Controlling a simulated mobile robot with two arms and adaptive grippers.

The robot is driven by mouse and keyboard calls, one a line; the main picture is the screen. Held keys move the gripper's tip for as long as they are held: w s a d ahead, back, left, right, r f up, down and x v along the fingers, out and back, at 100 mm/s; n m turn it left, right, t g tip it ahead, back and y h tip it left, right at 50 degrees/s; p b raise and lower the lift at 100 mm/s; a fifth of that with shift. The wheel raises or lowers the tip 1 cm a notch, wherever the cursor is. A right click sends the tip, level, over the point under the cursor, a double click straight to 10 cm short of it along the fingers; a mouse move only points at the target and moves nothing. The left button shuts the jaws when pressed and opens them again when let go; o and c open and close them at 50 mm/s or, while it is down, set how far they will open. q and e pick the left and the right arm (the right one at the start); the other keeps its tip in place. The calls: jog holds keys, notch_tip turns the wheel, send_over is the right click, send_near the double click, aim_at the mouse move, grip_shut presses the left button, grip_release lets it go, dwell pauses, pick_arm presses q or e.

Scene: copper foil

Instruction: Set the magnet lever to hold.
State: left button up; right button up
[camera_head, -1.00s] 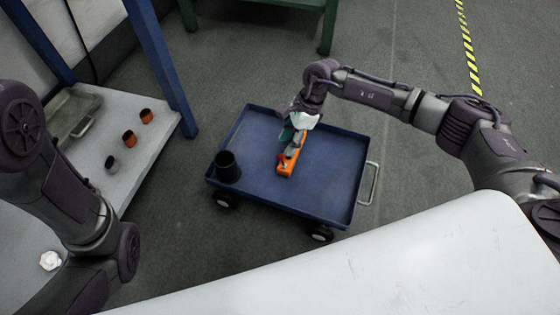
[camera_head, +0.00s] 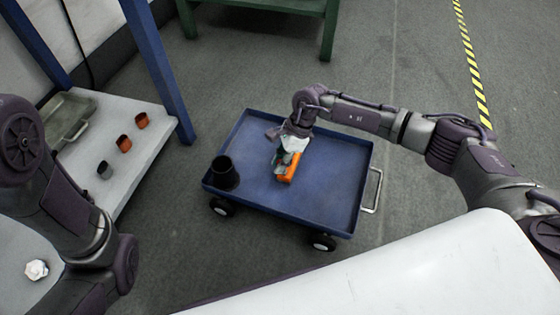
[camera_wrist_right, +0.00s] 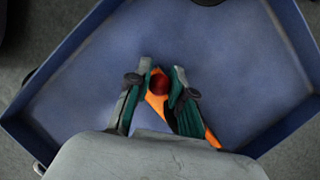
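An orange block, which looks like the magnet (camera_head: 290,173), lies on the bed of the blue cart (camera_head: 335,190). In the right wrist view a red knob, seemingly the lever's end (camera_wrist_right: 159,82), stands over the orange body (camera_wrist_right: 211,138). My right gripper (camera_head: 287,160) is over the far part of the block and hides the lever in the head view. In the wrist view its fingers (camera_wrist_right: 161,78) are apart, one on each side of the red knob. A gap shows on the right; contact is unclear on the left. My left gripper is out of view.
A black cup (camera_head: 225,172) stands in the cart's left corner. The cart has low walls and a handle (camera_head: 372,190) on the right. A white shelf (camera_head: 140,160) at the left holds small orange and grey items and a tray (camera_head: 68,118). A white surface (camera_head: 400,275) lies in front.

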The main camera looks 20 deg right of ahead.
grip_shut()
jog(key=shift+w+a+r+g+h+p, duration=0.2)
jog(key=shift+g+h+p, duration=0.1)
jog(key=shift+p, duration=0.3)
jog(key=shift+a+f+g+h, duration=0.1)
jog(key=shift+f+g+h, duration=0.25)
jog(key=shift+h, duration=0.15)
jog(key=o, duration=0.8)
grip_release()
jog(key=v, duration=1.2)
